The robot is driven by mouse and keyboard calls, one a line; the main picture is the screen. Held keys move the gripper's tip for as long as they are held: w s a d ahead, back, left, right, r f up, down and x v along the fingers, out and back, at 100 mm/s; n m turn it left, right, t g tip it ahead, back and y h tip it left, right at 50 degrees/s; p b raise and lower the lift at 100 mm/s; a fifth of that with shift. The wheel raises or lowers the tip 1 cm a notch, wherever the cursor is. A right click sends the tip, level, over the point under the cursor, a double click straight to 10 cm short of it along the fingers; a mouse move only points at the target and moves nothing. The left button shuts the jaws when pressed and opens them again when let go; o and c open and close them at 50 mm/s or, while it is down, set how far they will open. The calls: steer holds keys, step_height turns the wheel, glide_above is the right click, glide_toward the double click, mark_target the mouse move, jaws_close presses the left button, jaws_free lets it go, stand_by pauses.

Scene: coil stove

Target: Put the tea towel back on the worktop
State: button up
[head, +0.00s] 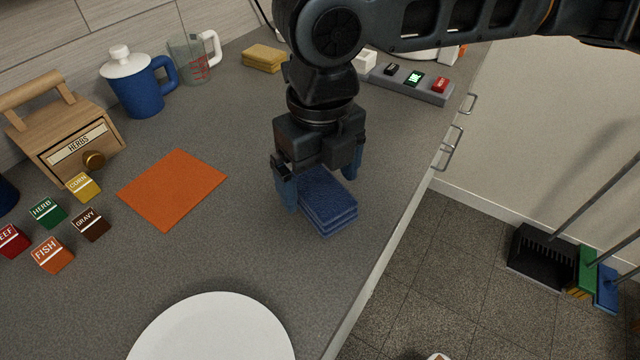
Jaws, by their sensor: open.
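A folded blue tea towel (328,205) lies on the grey worktop (255,255), near its right edge. My gripper (322,190) is open and points down over the towel. One finger is at the towel's left side and the other is at its far right side. The gripper body hides the far part of the towel. I cannot tell whether the fingers touch it.
An orange mat (172,188) lies to the left, beside several small labelled cubes (92,224). A white plate (215,330) is at the front. The worktop's edge drops to the floor at right.

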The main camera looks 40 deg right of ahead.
mark_target(320, 187)
step_height(320, 187, up, 10)
steer(key=shift+f, duration=0.15)
stand_by(0.3)
